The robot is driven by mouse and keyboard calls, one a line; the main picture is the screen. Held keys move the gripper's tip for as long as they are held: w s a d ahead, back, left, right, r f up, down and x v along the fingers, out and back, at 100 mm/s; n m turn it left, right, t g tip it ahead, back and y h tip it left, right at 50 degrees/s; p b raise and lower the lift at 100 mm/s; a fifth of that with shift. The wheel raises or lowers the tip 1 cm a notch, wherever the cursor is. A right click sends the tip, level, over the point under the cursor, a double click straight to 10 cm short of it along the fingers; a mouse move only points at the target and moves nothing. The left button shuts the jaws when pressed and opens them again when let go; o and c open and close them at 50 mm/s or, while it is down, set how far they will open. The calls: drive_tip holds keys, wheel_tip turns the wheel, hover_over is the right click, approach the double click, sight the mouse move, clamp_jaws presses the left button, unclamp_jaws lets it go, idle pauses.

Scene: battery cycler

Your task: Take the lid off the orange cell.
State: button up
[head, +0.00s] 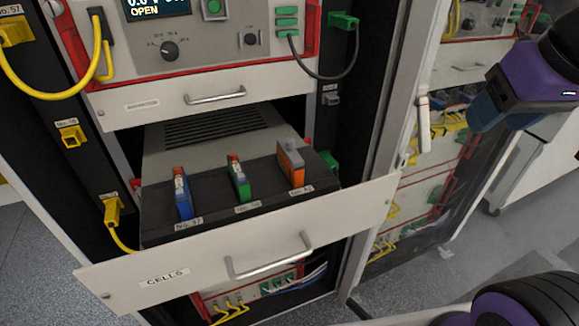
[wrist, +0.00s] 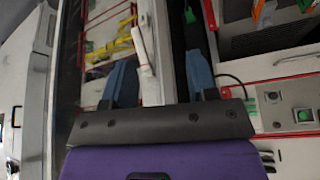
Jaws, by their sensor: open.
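The orange cell (head: 291,171) stands upright at the right end of a row of cells in the open drawer labelled CELLS (head: 240,250). A grey lid (head: 290,146) sits on its top. A small orange piece that looks like this cell shows at the top of the wrist view (wrist: 258,10). My gripper (wrist: 158,60) is open, with its two blue fingers apart and nothing held between them. In the head view, my gripper is at the upper right, well away from the drawer and the cell.
A blue cell (head: 182,196) and a green cell (head: 240,181) stand left of the orange one, with no grey lid on top. A panel with a knob (head: 169,50) and handle (head: 215,96) overhangs behind the drawer. A cabinet post (head: 385,130) stands between drawer and gripper.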

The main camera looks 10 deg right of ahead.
drive_tip(key=shift+w+a, duration=0.1)
drive_tip(key=n+g, duration=0.3)
drive_tip(key=g, duration=0.2)
approach(290, 140)
drive_tip(key=shift+w+a+f, duration=0.1)
drive_tip(key=shift+a+f, duration=0.1)
drive_tip(key=shift+f, duration=0.05)
wheel_tip(290, 140, down, 4)
drive_tip(key=shift+f, duration=0.25)
drive_tip(key=shift+d+f, duration=0.15)
drive_tip(key=shift+f, duration=2.9)
drive_tip(key=c, duration=1)
